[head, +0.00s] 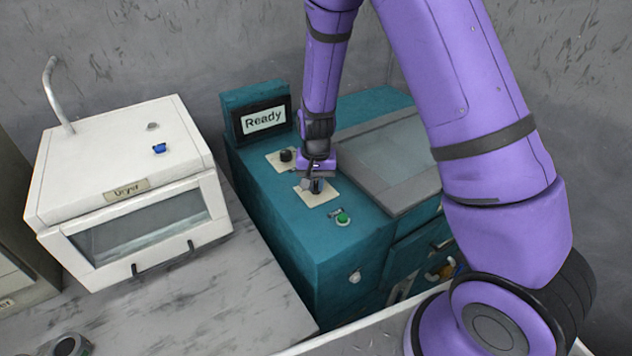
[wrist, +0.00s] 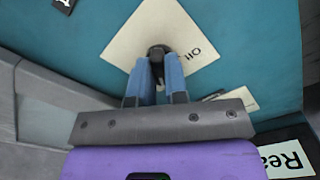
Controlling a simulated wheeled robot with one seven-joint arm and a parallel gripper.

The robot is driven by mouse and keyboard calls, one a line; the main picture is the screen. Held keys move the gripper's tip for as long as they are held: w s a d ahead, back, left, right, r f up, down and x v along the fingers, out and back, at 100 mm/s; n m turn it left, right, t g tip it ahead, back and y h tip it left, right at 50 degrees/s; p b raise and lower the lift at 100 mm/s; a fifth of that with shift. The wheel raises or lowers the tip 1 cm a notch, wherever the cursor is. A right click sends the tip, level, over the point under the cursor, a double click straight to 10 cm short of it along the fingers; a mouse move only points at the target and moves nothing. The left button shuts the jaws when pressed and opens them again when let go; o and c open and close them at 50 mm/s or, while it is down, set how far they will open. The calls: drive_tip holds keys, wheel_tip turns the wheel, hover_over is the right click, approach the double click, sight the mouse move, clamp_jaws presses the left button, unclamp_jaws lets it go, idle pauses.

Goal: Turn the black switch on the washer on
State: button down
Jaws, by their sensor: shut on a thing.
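The washer (head: 290,235) is a teal machine with a display reading "Ready". My gripper (head: 316,188) points down over a pale square plate (head: 308,198) on its top, near the front left. In the wrist view, my gripper's blue fingers (wrist: 160,68) are shut on a round black switch (wrist: 158,50) in the middle of the pale plate (wrist: 180,22), which carries small lettering. The fingers hide part of the switch, and its turned position cannot be told. A second black knob (head: 286,155) stands on another pale plate just behind, clear of the gripper.
The "Ready" display (head: 264,120) rises behind the knobs. A green button (head: 343,218) lies in front of the gripper. A grey-framed glass lid (head: 392,160) is to the right. A white "Dryer" box (head: 120,185) stands at left on the marbled worktop (head: 215,300).

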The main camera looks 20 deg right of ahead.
sight(316, 183)
drive_tip(key=shift+m, duration=1)
drive_tip(key=c, duration=1.1)
unclamp_jaws()
drive_tip(key=shift+c, duration=0.2)
wheel_tip(316, 183, up, 11)
drive_tip(key=shift+f, duration=0.1)
